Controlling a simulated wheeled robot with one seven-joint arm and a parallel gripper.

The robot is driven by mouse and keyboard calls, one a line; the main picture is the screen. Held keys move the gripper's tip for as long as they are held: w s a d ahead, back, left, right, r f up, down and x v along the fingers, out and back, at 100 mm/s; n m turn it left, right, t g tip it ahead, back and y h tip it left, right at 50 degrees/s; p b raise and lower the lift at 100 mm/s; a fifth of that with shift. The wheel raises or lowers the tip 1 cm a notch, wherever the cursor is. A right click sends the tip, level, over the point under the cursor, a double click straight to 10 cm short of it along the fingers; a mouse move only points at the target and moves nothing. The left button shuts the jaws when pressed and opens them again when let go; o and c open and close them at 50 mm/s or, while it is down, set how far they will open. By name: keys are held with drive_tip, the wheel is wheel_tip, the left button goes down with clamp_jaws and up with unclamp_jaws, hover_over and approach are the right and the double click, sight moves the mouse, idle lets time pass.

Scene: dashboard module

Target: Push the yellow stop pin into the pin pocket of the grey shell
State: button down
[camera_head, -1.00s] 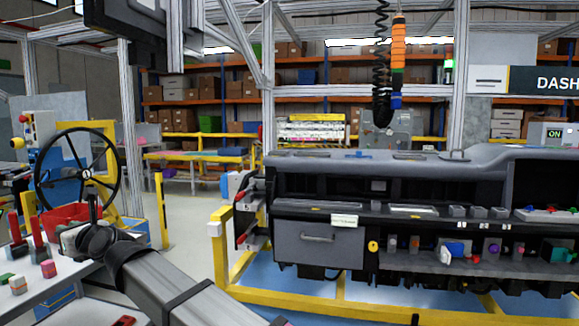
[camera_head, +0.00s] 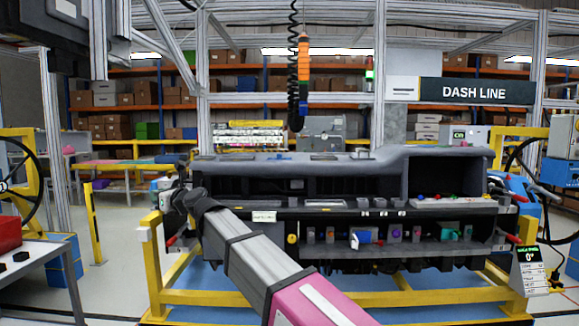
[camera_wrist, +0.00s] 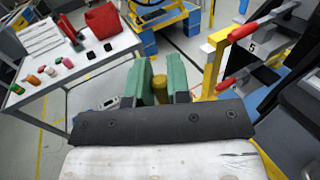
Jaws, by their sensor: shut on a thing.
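My gripper (camera_wrist: 157,93) has two green fingers, which are shut on the yellow stop pin (camera_wrist: 160,82) in the wrist view. The pin's lower part is hidden between the fingers and behind the dark gripper body. In the head view my arm reaches to the left end of the grey dashboard shell (camera_head: 345,164), and the gripper there is small and hard to make out. The shell lies along a yellow stand. I cannot make out the pin pocket in either view.
The yellow stand (camera_head: 156,270) has red-handled clamps (camera_wrist: 242,31) at the right of the wrist view. A white table (camera_wrist: 50,67) with a red bin (camera_wrist: 104,24) and several small blocks stands at left. Bare floor lies between table and stand. An orange tool (camera_head: 304,60) hangs above the shell.

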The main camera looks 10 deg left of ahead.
drive_tip(key=w+d+r+m+t, duration=0.1)
drive_tip(key=w+d+r, duration=0.1)
drive_tip(key=w+d, duration=0.8)
drive_tip(key=w+d+r+m+t+h, duration=0.1)
drive_tip(key=w+d+r+t, duration=0.1)
drive_tip(key=w+d, duration=0.8)
drive_tip(key=w+d+r+m+t, duration=0.1)
drive_tip(key=w+d+r, duration=0.1)
drive_tip(key=w+d, duration=0.9)
drive_tip(key=shift+w+d+r+h, duration=0.1)
drive_tip(key=shift+d+r+h, duration=0.1)
drive_tip(key=shift+d, duration=0.8)
drive_tip(key=shift+d+r+h, duration=0.1)
drive_tip(key=shift+d+h, duration=0.1)
drive_tip(key=shift+d, duration=0.8)
drive_tip(key=shift+f, duration=0.15)
drive_tip(key=shift+f, duration=2.8)
drive_tip(key=shift+f, duration=2.05)
drive_tip(key=c, duration=1)
unclamp_jaws()
